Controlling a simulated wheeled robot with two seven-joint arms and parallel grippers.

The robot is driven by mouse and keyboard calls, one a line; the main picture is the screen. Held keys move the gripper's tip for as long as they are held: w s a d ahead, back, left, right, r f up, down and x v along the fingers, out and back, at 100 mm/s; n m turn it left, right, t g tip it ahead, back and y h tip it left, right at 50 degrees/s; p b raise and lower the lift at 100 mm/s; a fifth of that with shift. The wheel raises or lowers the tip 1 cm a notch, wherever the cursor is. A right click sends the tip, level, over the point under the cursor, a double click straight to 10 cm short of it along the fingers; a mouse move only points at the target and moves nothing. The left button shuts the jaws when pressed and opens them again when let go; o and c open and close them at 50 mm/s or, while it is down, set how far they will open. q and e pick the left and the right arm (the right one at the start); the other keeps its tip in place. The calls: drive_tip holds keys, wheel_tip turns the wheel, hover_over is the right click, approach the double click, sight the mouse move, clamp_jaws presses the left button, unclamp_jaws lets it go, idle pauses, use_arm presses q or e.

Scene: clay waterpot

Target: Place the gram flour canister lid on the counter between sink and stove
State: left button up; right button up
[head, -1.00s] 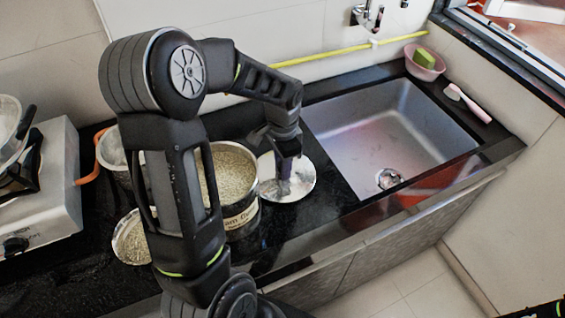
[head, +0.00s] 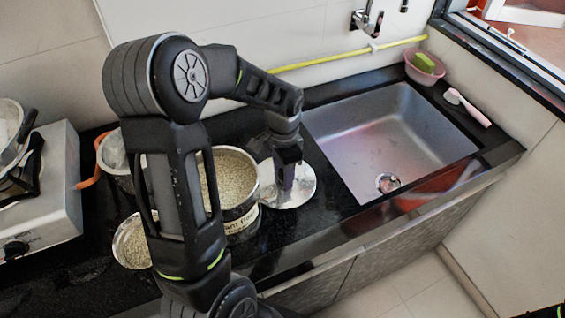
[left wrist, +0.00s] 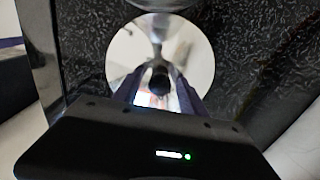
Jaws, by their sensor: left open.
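The shiny round metal lid (head: 304,190) lies flat on the black counter, between the gram flour canister and the sink. It also shows in the left wrist view (left wrist: 196,50). My left gripper (head: 286,195) points down over the middle of the lid and is open. In the left wrist view its fingers (left wrist: 158,92) stand on either side of a dark round knob (left wrist: 159,78); I cannot tell whether they touch it. The gram flour canister (head: 241,222) stands uncovered, full of grain-like contents, partly hidden by my arm.
The steel sink (head: 400,130) is right of the lid. The white stove (head: 50,200) is at the left. A smaller open container (head: 130,240) and a metal pot (head: 113,155) stand near the canister. A pink bowl (head: 425,70) sits behind the sink. Front counter beside the lid is clear.

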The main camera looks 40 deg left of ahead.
use_arm(q)
wheel_tip(320, 180, up, 12)
drive_tip(key=b, duration=0.1)
drive_tip(key=shift+r, duration=0.15)
idle(0.7)
